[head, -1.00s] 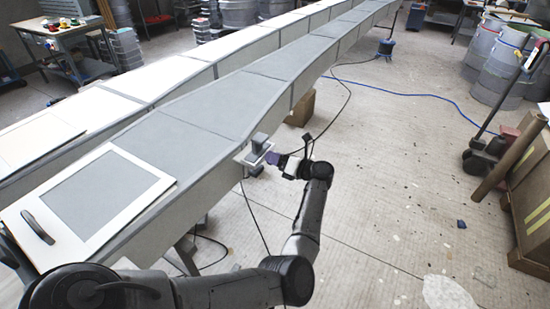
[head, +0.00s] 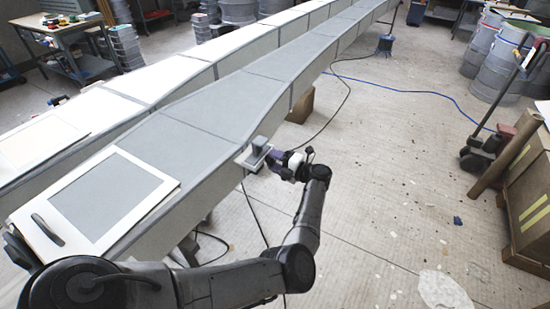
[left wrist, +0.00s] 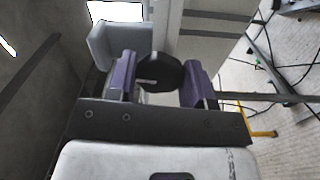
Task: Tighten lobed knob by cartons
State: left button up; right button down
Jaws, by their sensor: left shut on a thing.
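My left gripper (head: 275,160) is at the grey clamp block (head: 258,150) on the near side of the long grey mould (head: 215,110). In the left wrist view, its purple fingers (left wrist: 160,82) stand on either side of a dark, rounded knob (left wrist: 160,71) with a small light mark, and the gripper is shut on it. The knob's lobes are not clear from this angle. In the head view the fingers and the clamp hide the knob. A brown carton (head: 301,106) stands on the floor beneath the mould, beyond the clamp. My right gripper is not in view.
A second pale mould (head: 120,108) runs alongside. A dark cable hangs by the clamp to the floor. A blue hose (head: 400,90) crosses the floor. Drums (head: 500,75), a pallet jack (head: 482,150) and a large brown box (head: 530,210) stand at right. The floor between is mostly clear.

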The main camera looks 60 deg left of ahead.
pick_arm(q)
jog(key=m+p, duration=0.2)
jog(key=m, duration=0.2)
jog(key=shift+m, duration=0.3)
jog(key=m+p, duration=0.1)
jog(key=m, duration=0.2)
jog(key=shift+m+p, duration=0.3)
jog(key=shift+m, duration=0.1)
jog(key=m+p, duration=0.1)
jog(key=m, duration=0.3)
jog(key=shift+s+p, duration=0.15)
jog(key=shift+p, duration=0.25)
jog(key=m+p, duration=0.1)
jog(key=m, duration=0.3)
jog(key=shift+d+f, duration=0.1)
jog(key=m+p, duration=0.1)
jog(key=m, duration=0.3)
jog(key=shift+s+m+p, duration=0.15)
jog(key=shift+m+p, duration=0.15)
jog(key=m+p, duration=0.1)
jog(key=m, duration=0.2)
jog(key=shift+m, duration=0.3)
jog(key=m, duration=0.4)
jog(key=shift+s+d+p, duration=0.1)
jog(key=shift+p, duration=0.3)
jog(key=shift+m, duration=2)
jog(key=shift+p, duration=0.3)
